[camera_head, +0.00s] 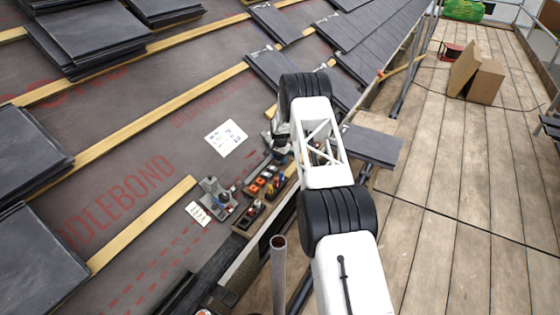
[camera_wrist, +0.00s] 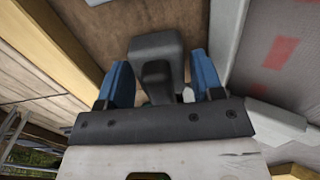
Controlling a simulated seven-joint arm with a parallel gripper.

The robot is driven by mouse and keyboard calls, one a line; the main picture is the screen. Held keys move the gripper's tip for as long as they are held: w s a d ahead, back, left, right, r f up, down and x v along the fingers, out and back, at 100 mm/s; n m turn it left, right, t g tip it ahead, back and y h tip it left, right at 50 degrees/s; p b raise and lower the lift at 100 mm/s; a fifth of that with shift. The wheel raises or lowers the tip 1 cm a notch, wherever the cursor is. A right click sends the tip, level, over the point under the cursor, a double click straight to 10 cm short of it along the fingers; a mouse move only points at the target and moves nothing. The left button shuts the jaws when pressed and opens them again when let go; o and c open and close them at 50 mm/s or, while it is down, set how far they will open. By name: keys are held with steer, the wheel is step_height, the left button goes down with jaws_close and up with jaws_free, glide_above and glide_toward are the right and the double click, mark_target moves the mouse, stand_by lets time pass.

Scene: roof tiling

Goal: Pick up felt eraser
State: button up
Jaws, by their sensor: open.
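My gripper (camera_wrist: 163,78) shows in the wrist view with its two blue fingers apart. A dark grey, rounded block (camera_wrist: 155,50) shows between the fingers, with a visible gap to the right finger. I cannot tell for sure whether this block is the felt eraser, or whether it touches the left finger. In the head view my arm hides most of the gripper and what lies under it. I cannot make out a felt eraser for certain there.
Wooden trays (camera_head: 246,214) of small orange, red and dark items sit along the roof's lower edge. A grey holder (camera_head: 216,198) and a white sheet (camera_head: 226,138) lie left of them. Slate stacks (camera_head: 28,155) lie left. The plank walkway (camera_head: 450,200) is mostly clear; cardboard boxes (camera_head: 484,80) stand farther back.

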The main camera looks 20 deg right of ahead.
stand_by(0.3)
steer(key=c, duration=0.7)
steer(key=shift+r, duration=5)
